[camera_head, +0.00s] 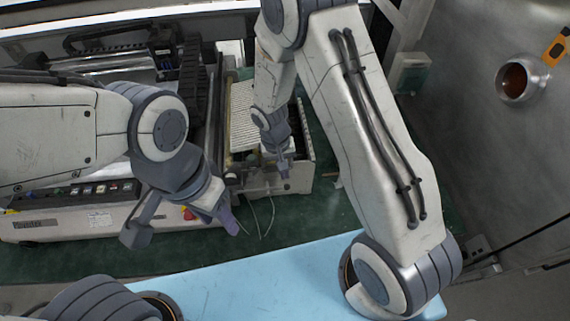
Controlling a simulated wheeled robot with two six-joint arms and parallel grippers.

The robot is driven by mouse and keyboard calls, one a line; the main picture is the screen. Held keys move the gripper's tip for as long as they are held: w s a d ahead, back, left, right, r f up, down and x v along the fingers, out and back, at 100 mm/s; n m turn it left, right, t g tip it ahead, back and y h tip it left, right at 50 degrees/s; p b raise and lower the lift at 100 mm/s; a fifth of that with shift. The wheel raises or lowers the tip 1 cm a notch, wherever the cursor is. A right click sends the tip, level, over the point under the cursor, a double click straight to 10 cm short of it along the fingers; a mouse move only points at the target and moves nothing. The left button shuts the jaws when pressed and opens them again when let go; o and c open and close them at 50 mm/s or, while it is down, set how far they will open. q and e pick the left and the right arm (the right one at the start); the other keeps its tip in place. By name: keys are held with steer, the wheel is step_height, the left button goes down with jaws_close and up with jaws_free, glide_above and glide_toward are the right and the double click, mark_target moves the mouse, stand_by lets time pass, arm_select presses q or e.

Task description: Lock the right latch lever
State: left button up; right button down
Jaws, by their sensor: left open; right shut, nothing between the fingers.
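The right latch lever cannot be made out clearly; my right arm hides part of the area around it. My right gripper (283,170) points down at the front of a small pale metal unit (301,177), over its front edge. It is shut with nothing visible in it; whether it touches the unit cannot be told. My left gripper (230,222) is open and empty, in front of the machine, left of that unit and apart from it.
A long machine with a button panel (100,190) and a red knob stands at the left. A light blue surface (250,280) lies in front. Thin cables (267,215) hang below the unit. Green floor (320,218) is clear between them. A metal pot (517,82) is at the far right.

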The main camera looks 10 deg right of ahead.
arm_select(q)
steer(key=shift+f+b, duration=1.15)
steer(key=shift+f, duration=0.35)
arm_select(e)
steer(key=shift+s+d+f, duration=0.1)
steer(key=shift+d+f, duration=0.2)
steer(key=shift+f, duration=0.4)
steer(key=shift+s+d+f, duration=0.1)
steer(key=shift+d+f, duration=0.2)
steer(key=shift+f, duration=0.35)
steer(key=shift+r, duration=0.1)
arm_select(q)
steer(key=shift+d+r+p, duration=0.15)
steer(key=shift+r+p, duration=0.35)
arm_select(e)
step_height(320, 180, up, 14)
steer(key=d, duration=0.2)
steer(key=shift+w+d+f, duration=0.15)
steer(key=shift+d+f, duration=0.05)
steer(key=shift+d, duration=0.2)
